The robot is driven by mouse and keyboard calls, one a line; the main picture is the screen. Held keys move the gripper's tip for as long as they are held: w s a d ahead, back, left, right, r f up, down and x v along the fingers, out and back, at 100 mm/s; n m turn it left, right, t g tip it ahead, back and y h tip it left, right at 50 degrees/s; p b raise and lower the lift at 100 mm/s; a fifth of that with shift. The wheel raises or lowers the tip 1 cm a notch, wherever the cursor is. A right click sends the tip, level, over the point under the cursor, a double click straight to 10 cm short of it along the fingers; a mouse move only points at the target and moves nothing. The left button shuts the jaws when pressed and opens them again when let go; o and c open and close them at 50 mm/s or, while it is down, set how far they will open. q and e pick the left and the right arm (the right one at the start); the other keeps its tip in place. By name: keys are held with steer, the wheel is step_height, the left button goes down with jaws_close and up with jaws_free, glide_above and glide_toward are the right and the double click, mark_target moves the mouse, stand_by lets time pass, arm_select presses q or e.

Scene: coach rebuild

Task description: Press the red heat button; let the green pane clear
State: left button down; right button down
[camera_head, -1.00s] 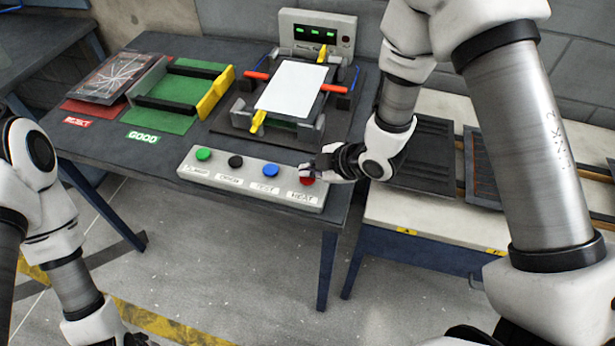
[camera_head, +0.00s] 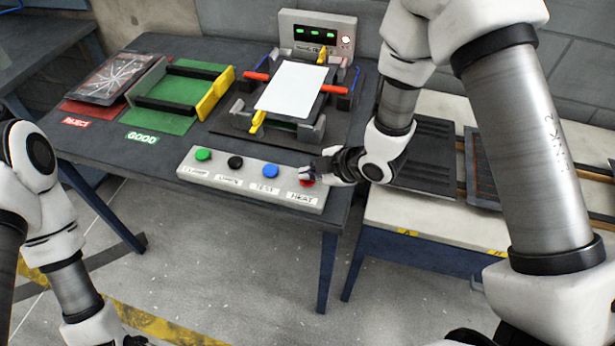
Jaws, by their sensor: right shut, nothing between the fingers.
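The red heat button (camera_head: 307,182) is at the right end of the grey button panel (camera_head: 240,185), above the label HEAT. My right gripper (camera_head: 312,177) is shut and empty, with its fingertips at the red button, seemingly touching it and covering part of it. A white pane (camera_head: 290,87) lies in the clamp fixture (camera_head: 310,130) behind the panel; no green shows on its face. Of my left gripper, only a dark part shows at the bottom edge (camera_head: 135,341).
Green, black and blue buttons (camera_head: 270,171) sit left of the red one. A cracked pane (camera_head: 118,78) lies over the red REJECT area. The green GOOD rack (camera_head: 185,95) stands beside it. A pale bench (camera_head: 430,225) with dark panels is at right.

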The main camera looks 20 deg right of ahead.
steer(key=shift+f, duration=0.1)
stand_by(0.3)
steer(key=shift+r+p, duration=0.65)
steer(key=shift+r, duration=0.2)
step_height(320, 180, up, 5)
steer(key=p, duration=0.4)
steer(key=shift+r, duration=0.1)
stand_by(0.5)
